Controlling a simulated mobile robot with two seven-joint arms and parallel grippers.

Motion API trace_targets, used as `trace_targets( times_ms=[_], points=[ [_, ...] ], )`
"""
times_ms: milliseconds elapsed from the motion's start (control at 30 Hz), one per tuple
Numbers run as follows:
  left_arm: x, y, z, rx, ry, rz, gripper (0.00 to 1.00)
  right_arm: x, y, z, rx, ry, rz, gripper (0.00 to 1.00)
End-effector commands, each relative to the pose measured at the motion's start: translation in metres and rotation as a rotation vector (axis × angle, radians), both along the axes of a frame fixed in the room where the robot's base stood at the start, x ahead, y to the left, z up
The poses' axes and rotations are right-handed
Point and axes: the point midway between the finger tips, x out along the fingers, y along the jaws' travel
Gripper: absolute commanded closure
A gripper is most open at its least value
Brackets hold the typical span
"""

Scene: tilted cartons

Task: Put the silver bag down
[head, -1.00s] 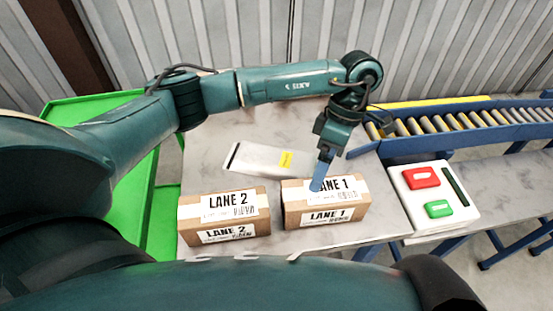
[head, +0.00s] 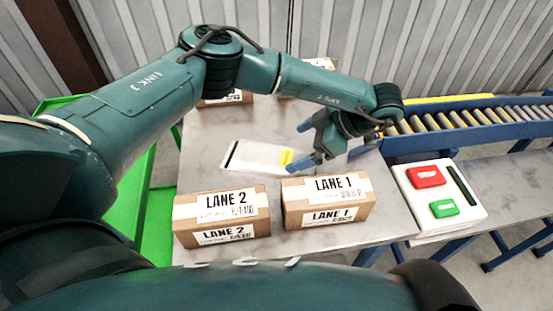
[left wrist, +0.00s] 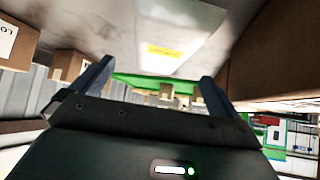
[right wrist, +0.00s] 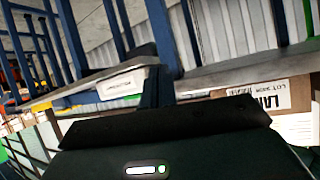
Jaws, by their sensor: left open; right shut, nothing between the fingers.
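The silver bag (head: 250,156) is a flat, pale pouch with a dark strip at its left end and a yellow label near its right end. It lies flat on the grey table (head: 205,140), behind the two lane cartons. My left gripper (head: 303,146) is open and empty at the bag's right end, with its fingers pointing left. The bag also shows in the left wrist view (left wrist: 190,22), beyond the open fingers and apart from them. My right gripper (right wrist: 155,88) is shut and empty in the right wrist view. The head view does not show it.
The LANE 2 carton (head: 222,216) and LANE 1 carton (head: 327,203) stand at the table's front. More cartons (head: 240,97) are partly hidden behind my left arm. A panel with red and green buttons (head: 425,205) and a roller conveyor (head: 470,121) are at right.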

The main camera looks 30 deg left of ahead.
Motion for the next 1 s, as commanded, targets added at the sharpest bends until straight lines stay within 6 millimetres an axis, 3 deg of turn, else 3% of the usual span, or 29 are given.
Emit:
trace_targets(
  times_ms=[367,600,867,1000],
  points=[
    [-0.007,0.021,-0.019,-0.002,0.002,-0.001,0.00,-0.001,-0.001,0.004,-0.008,0.004,-0.001,1.00],
    [-0.016,0.044,-0.044,-0.002,0.002,0.001,0.00,-0.001,-0.003,0.010,-0.027,0.006,-0.002,1.00],
    [-0.016,0.048,-0.049,-0.001,0.000,-0.001,0.00,-0.003,-0.004,0.003,-0.030,0.020,-0.004,1.00],
    [-0.016,0.048,-0.049,-0.001,0.000,-0.001,0.11,-0.003,-0.004,0.003,-0.029,0.019,-0.004,1.00]
  ],
)
